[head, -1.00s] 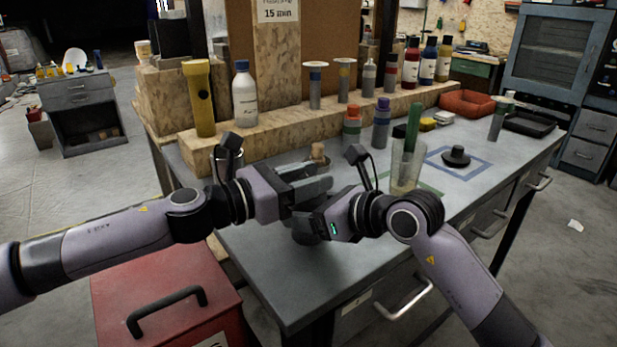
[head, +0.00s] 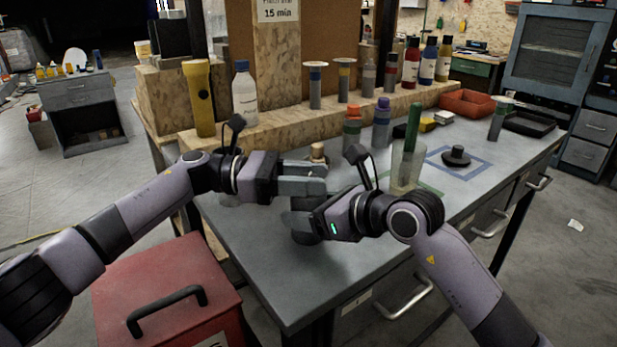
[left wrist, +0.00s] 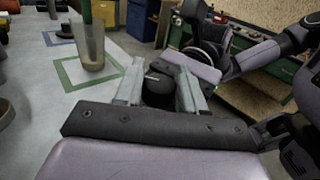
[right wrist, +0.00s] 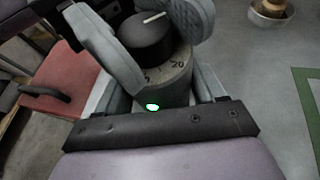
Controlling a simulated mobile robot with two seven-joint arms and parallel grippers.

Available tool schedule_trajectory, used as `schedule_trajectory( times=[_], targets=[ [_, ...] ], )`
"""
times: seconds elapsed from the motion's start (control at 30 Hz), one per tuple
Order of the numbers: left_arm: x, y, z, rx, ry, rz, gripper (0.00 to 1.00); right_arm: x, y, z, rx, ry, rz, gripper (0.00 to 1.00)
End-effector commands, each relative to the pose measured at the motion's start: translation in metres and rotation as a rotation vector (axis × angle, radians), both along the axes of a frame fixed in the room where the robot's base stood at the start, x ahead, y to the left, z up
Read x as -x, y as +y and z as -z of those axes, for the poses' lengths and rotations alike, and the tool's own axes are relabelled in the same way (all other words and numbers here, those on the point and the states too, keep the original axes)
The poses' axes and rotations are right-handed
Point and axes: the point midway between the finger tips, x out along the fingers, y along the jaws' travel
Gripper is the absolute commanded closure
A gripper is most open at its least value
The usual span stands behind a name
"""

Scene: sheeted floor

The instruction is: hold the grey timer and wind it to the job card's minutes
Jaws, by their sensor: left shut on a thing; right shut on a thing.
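The grey timer (right wrist: 167,86) stands upright between my right gripper's fingers, with a dark knob (right wrist: 146,38) on top. A white line marks the knob; "20" shows on the dial, but the line's reading cannot be told. My right gripper (head: 300,222) is shut on the timer's body, low over the bench. My left gripper (head: 318,178) is above it, its fingers on either side of the dark knob, which also shows in the left wrist view (left wrist: 159,90). The job card (head: 278,12) reads "15 min"; its upper line is cut off. The grippers hide most of the timer in the head view.
A clear tumbler (head: 402,172) with a green stick stands right of my right gripper. A black knobbed disc (head: 456,156) lies in a blue square. Bottles line the wooden ledge (head: 290,128) behind. A red toolbox (head: 165,290) is front left. The bench front is clear.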

Motion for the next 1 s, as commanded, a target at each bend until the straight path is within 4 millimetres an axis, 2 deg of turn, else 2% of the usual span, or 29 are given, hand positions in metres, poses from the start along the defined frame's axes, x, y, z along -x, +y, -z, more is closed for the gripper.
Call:
schedule_trajectory(
  times=[0.8, 0.83, 0.87, 0.9, 1.0],
  targets=[
    [-0.0008, 0.0015, -0.0011, 0.004, 0.001, 0.069, 0.91, 0.0017, 0.0017, 0.0010, 0.001, 0.002, -0.006, 0.67],
    [-0.0008, 0.0015, -0.0011, 0.004, 0.001, 0.069, 0.54, 0.0017, 0.0017, 0.0010, 0.001, 0.001, -0.005, 0.67],
    [-0.0007, 0.0014, -0.0011, 0.004, 0.001, 0.069, 0.45, 0.0016, 0.0017, 0.0010, 0.001, 0.002, -0.005, 0.67],
    [-0.0006, 0.0013, -0.0009, 0.004, 0.001, 0.070, 0.40, 0.0016, 0.0017, 0.0010, 0.001, 0.002, -0.005, 0.67],
    [-0.0002, 0.0012, -0.0006, 0.003, 0.001, 0.071, 0.40, 0.0014, 0.0013, 0.0009, 0.001, 0.002, -0.005, 0.67]
  ],
)
